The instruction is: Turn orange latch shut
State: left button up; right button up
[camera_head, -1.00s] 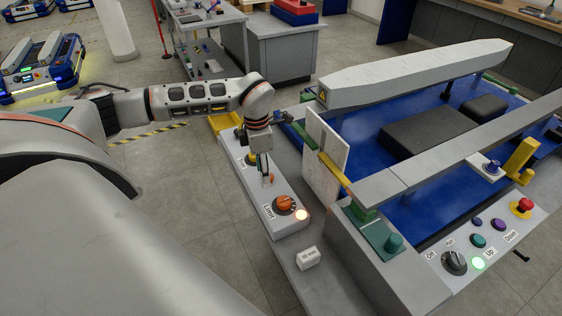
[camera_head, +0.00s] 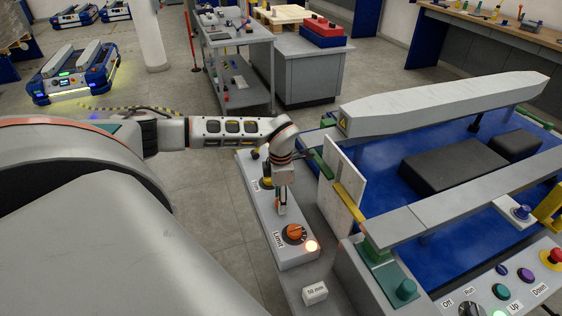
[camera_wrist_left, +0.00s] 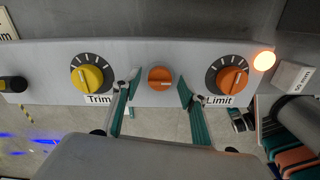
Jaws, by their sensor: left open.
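The orange latch (camera_wrist_left: 160,78) is a small round orange knob on a light grey panel (camera_wrist_left: 42,60), between the yellow Trim dial (camera_wrist_left: 91,75) and the orange Limit dial (camera_wrist_left: 228,79) in the left wrist view. My left gripper (camera_wrist_left: 158,88) is open, with one teal-edged finger on each side of the latch. I cannot tell whether the fingers touch it. In the head view my left gripper (camera_head: 281,207) points down at the panel just behind the orange Limit dial (camera_head: 294,233), and hides the latch. My right gripper is not in view.
A lit lamp (camera_head: 311,247) is beside the Limit dial. A white "50 mm" block (camera_head: 315,292) sits in front of the panel. An upright pale plate (camera_head: 343,190) and a blue lift bed (camera_head: 390,215) stand close on the right. Open floor lies left of the panel.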

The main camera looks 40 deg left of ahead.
pick_arm(q)
jog(key=shift+f, duration=0.1)
jog(key=shift+c, duration=0.2)
jog(key=c, duration=1)
jog(key=shift+c, duration=0.2)
